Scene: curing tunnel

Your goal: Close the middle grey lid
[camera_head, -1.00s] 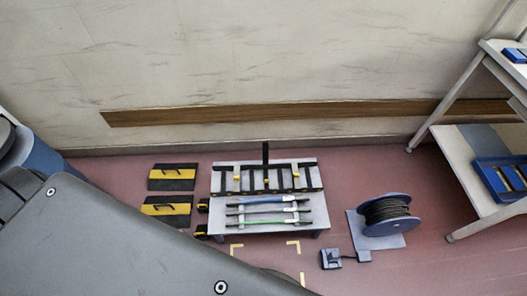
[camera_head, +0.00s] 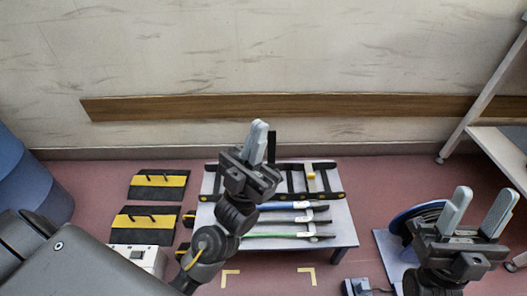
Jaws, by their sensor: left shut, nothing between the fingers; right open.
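A light grey bench (camera_head: 345,232) stands on the floor with rows of blue, dark and green cable (camera_head: 262,236) across it. Small pale pieces sit on the rows, but I cannot tell which is the middle grey lid or whether it is open. A black rack (camera_head: 328,182) lies along the bench's back. My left gripper (camera_head: 257,140) is shut and empty, pointing up in front of the bench; its arm hides the bench's left part. My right gripper (camera_head: 480,212) is open and empty, right of the bench, in front of the cable reel.
Two black and yellow cases (camera_head: 158,186) lie on the floor left of the bench. A blue cable reel (camera_head: 403,219) is partly hidden at the right. A shelf frame (camera_head: 490,105) stands at the far right. Yellow corner marks (camera_head: 308,275) lie on clear floor in front.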

